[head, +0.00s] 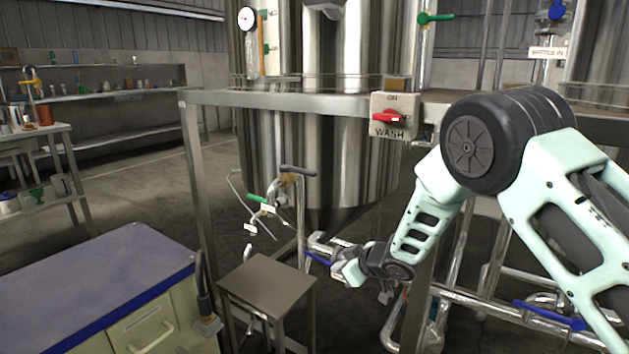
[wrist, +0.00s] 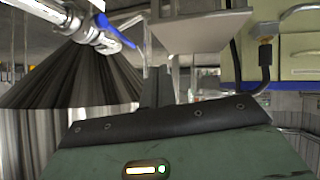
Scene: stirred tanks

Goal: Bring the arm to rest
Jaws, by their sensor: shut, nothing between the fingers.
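My arm comes in from the right in the head view, bends at a large black elbow and runs down toward the tank's lower pipework. My gripper is small and hard to make out there, at the arm's low end among the pipes. In the wrist view, which is upside down, a dark green housing with a lit lamp fills the bottom. The dark fingers of my gripper (wrist: 158,75) show above it, close together with nothing held. I cannot tell how far the fingertips are from the pipes.
A steel tank (head: 335,165) stands behind a metal frame with a red WASH switch (head: 388,117). A blue valve handle (wrist: 112,30) is close by. A small metal stool (head: 266,282) and a blue-topped cabinet (head: 95,275) stand left. Pipes (head: 480,303) run low at right.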

